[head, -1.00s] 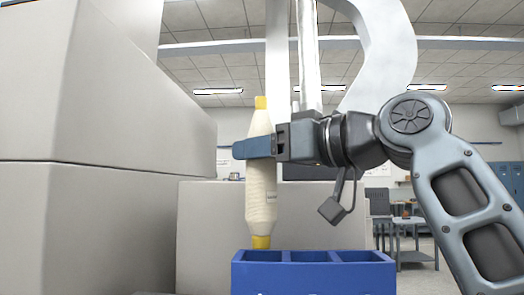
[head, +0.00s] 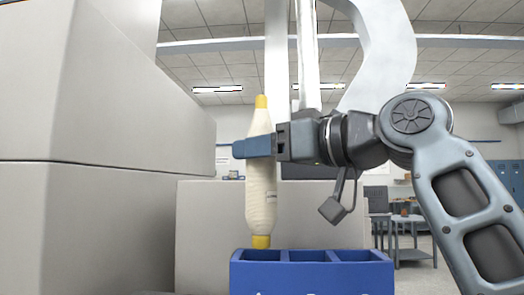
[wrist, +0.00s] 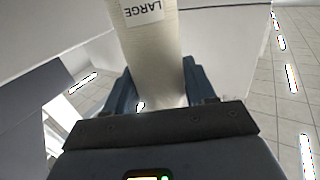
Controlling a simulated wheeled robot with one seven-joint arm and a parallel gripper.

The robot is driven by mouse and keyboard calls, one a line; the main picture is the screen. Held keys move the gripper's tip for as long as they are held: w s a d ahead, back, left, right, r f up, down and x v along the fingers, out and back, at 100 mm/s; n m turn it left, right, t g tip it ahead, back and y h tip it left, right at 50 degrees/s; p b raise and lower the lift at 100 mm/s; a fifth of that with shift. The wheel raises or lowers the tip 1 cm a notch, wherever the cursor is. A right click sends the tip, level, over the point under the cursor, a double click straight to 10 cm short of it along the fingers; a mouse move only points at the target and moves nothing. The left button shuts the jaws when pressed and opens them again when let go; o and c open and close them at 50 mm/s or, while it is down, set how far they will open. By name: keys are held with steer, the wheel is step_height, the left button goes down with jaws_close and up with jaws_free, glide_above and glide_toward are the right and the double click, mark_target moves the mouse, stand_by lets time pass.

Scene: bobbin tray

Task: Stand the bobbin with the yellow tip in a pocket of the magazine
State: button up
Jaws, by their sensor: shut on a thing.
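The bobbin (head: 261,200) is cream-coloured with a yellow tip at the top and a yellow end at the bottom. My gripper (head: 254,147) is shut around its upper part and holds it upright. In the wrist view the bobbin (wrist: 155,60) stands between the fingers and carries a label reading "LARGE". The blue magazine (head: 312,278) is at the bottom of the head view, with three pockets visible in a row. The bobbin's lower end is over the left pocket, near rim height. I cannot tell whether it touches the magazine. The pocket floors are hidden.
Large grey blocks (head: 100,225) stand close on the left, and a lower grey panel (head: 330,215) stands behind the magazine. A small table (head: 408,240) and a chair are farther back on the right.

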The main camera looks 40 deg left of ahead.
mark_target(269, 224)
steer(key=shift+f+b, duration=0.4)
steer(key=shift+f, duration=0.65)
steer(key=shift+f+b, duration=0.7)
steer(key=shift+f, duration=0.65)
steer(key=shift+f+b, duration=0.9)
steer(key=shift+f, duration=0.8)
steer(key=shift+f+b, duration=0.9)
steer(key=shift+f, duration=0.45)
steer(key=o, duration=1.2)
